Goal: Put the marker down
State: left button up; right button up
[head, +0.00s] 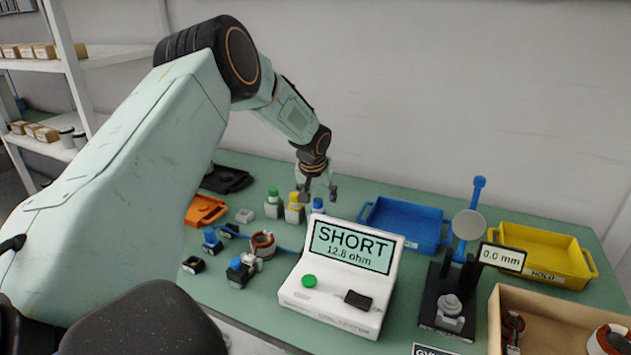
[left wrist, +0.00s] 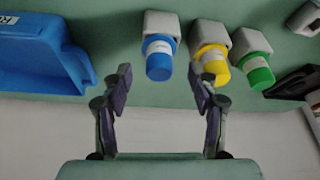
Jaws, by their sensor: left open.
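Three markers stand in pale grey block holders near the back of the green table: a blue marker (head: 318,205), a yellow marker (head: 295,200) and a green marker (head: 273,193). My left gripper (head: 318,194) is open just above and behind the blue one. In the left wrist view the blue marker (left wrist: 159,58) sits in its holder between and beyond the open fingertips (left wrist: 161,82), with nothing held. The yellow marker (left wrist: 211,62) is close to the right finger, and the green marker (left wrist: 256,72) lies farther right. I cannot tell whether a finger touches a marker. My right gripper is not in view.
A tester (head: 340,275) reading "SHORT 12.8 ohm" stands in front of the markers. A blue tray (head: 400,240) is to their right, with a gauge stand (head: 440,300) and a yellow HOLD tray (head: 535,275) beyond. An orange tray (head: 205,210) and several small parts lie left.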

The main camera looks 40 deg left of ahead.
pick_arm(q)
jog(key=p+v, duration=0.1)
jog(key=v, duration=1)
